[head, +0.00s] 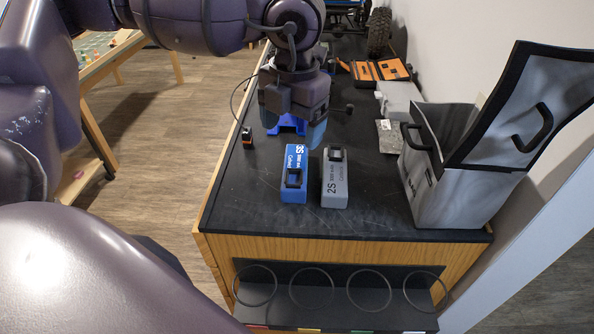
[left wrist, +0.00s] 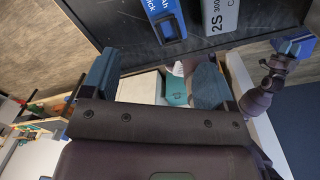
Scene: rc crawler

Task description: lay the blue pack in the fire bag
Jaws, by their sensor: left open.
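The blue pack (head: 293,190) lies on the black bench top, its printed side up and a dark connector near its front end. The left wrist view shows its end (left wrist: 163,14) at the top. My left gripper (head: 296,124) is open and empty, over the bench just behind the blue pack. The fire bag (head: 450,200) stands at the bench's right, grey, its lid raised and leaning right; its inside is partly visible. My right gripper (left wrist: 293,45) seems to be the blue-tipped one at the left wrist view's right edge; its jaw state is unclear.
A grey 2S pack (head: 335,190) lies close to the right of the blue pack. Behind are a bright blue part (head: 288,122), a small black-orange item (head: 247,138), a silvery packet (head: 388,134) and an orange case (head: 392,69). Bench top between the grey pack and bag is clear.

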